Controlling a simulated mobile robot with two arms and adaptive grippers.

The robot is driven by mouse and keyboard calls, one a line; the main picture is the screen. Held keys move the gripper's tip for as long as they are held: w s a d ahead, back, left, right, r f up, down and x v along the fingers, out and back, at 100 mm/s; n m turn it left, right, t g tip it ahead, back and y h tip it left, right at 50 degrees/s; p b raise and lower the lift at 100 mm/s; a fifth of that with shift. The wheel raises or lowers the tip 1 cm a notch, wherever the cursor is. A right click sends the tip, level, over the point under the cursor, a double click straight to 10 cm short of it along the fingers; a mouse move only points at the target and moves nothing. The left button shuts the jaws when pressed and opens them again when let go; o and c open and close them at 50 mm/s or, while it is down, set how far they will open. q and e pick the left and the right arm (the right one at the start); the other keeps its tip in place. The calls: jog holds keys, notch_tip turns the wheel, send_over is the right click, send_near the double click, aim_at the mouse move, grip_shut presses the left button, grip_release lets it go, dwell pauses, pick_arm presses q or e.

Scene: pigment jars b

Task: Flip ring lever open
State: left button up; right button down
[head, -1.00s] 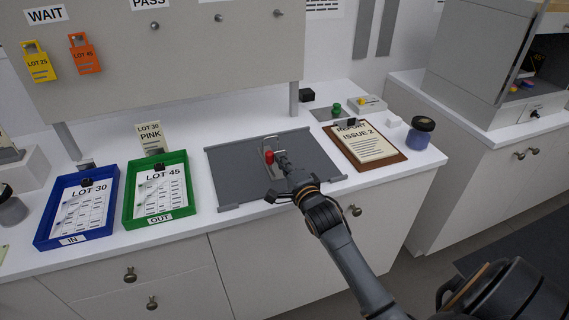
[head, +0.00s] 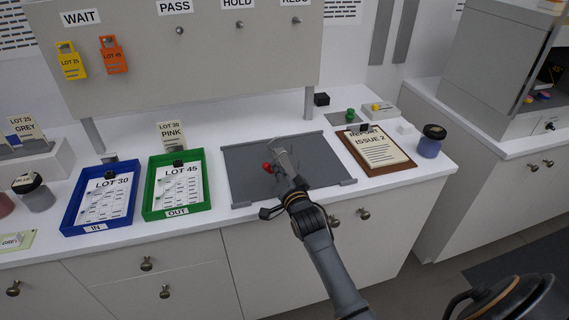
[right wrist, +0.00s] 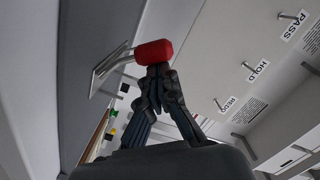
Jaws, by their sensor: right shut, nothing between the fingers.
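The lever has a red knob (head: 267,167) and sits on a dark grey board (head: 245,183) on the white counter. In the right wrist view the red knob (right wrist: 153,52) is on a thin bent metal rod, beside a pale metal plate (right wrist: 108,68). My right gripper (head: 282,170) is over the board, just right of the knob. In the right wrist view its fingertips (right wrist: 158,74) are together right against the knob, with nothing between them. The gripper and wrist hide part of the lever's base.
Left of the board are a green OUT tray (head: 178,214) and a blue IN tray (head: 73,217). Right of it lie a clipboard (head: 397,166) and a blue jar (head: 430,141). A panel with hooks (head: 190,70) stands behind. The board's left part is clear.

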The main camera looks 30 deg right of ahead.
jog(key=shift+a+f+n, duration=0.2)
jog(key=shift+a+n, duration=0.3)
jog(key=shift+n, duration=0.2)
jog(key=shift+w+a+f+n, duration=0.15)
jog(key=shift+a+f+n, duration=0.25)
jog(key=shift+n, duration=0.4)
jog(key=shift+f, duration=0.1)
